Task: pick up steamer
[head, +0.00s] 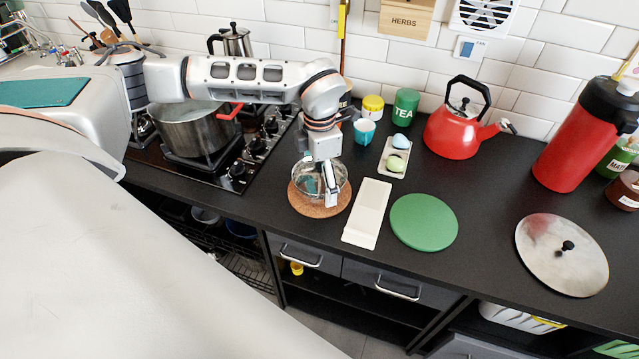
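A round, see-through or shiny bowl-like vessel, which I take to be the steamer (304,180), sits on a round cork mat (310,207) near the middle of the counter. My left gripper (328,188) points down over it, with its fingers at the vessel's right side and inner area. The gripper hides part of the vessel. I cannot tell whether the fingers are closed on its rim. My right gripper is not in view.
A steel pot (190,135) stands on the gas hob (235,180) to the left. A white board (366,212) and a green disc (423,221) lie to the right. A red kettle (460,128), egg tray (394,160), metal lid (560,262) and red flask (575,150) are farther right.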

